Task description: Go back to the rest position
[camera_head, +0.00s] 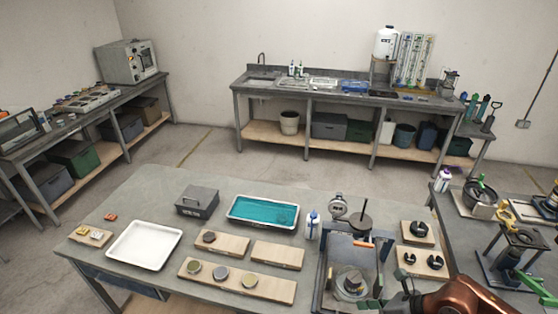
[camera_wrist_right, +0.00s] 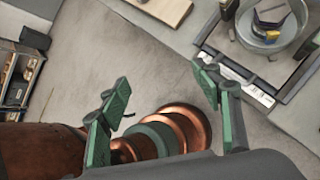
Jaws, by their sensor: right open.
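My right gripper (camera_wrist_right: 162,98) is open and empty in the right wrist view, its two green fingers well apart. Bare floor and copper parts of my own body show behind and between the fingers. The gripper touches no loose object that I can see. In the head view a copper link of my right arm (camera_head: 465,300) enters at the bottom right, over the front right of the work table (camera_head: 150,185). I cannot clearly make out the right fingertips there. My left arm and gripper are not in the head view.
A grey frame apparatus (camera_head: 337,262) with an orange-tipped lever stands close to my right arm; it also shows in the wrist view (camera_wrist_right: 235,88). A white tray (camera_head: 145,245), teal tray (camera_head: 262,213) and wooden boards (camera_head: 277,254) lie left. A right-hand table (camera_head: 452,235) carries more apparatus.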

